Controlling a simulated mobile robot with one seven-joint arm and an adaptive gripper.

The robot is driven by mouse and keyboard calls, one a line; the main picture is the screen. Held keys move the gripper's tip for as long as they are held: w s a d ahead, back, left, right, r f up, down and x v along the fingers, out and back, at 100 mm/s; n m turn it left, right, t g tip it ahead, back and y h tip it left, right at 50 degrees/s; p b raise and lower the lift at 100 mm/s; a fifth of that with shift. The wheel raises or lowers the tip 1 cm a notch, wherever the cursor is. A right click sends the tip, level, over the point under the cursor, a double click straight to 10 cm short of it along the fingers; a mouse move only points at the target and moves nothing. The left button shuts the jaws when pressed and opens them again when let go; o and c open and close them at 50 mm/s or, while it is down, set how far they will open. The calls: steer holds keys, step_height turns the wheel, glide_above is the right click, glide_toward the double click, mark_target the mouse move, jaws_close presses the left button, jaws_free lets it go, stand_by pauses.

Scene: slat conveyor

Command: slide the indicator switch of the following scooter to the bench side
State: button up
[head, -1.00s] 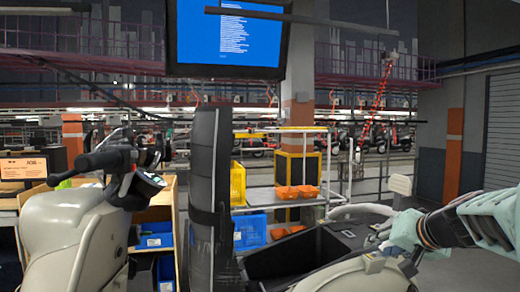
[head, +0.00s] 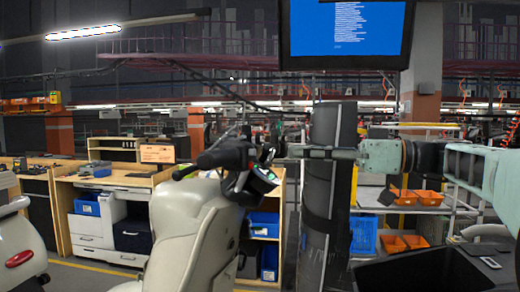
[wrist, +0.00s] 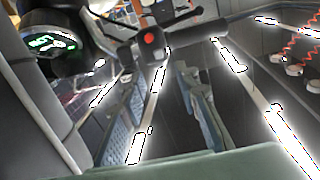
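The cream scooter (head: 190,215) stands left of centre in the head view, with its black handlebar grip (head: 222,158) and lit dash display (head: 264,174). In the wrist view the display (wrist: 52,40) glows green at upper left, and a black switch housing (wrist: 140,55) carries a red button (wrist: 150,38). I cannot make out the indicator slider. My gripper (head: 296,152) reaches in from the right, its fingers pointing at the handlebar. In the wrist view my gripper (wrist: 157,74) has two separated fingers with nothing between them, short of the housing.
A dark padded post (head: 323,195) stands close behind my gripper. A wooden bench (head: 115,178) with drawers and blue bins is at left. Another scooter (head: 18,250) with a red tail light is at far left. Orange trays (head: 412,197) sit on a rack at right.

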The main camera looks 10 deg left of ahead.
mark_target(252, 153)
steer(key=a+p, duration=0.2)
steer(key=a, duration=0.6)
steer(key=shift+w+a, duration=0.4)
steer(key=shift+w, duration=0.05)
jaws_close()
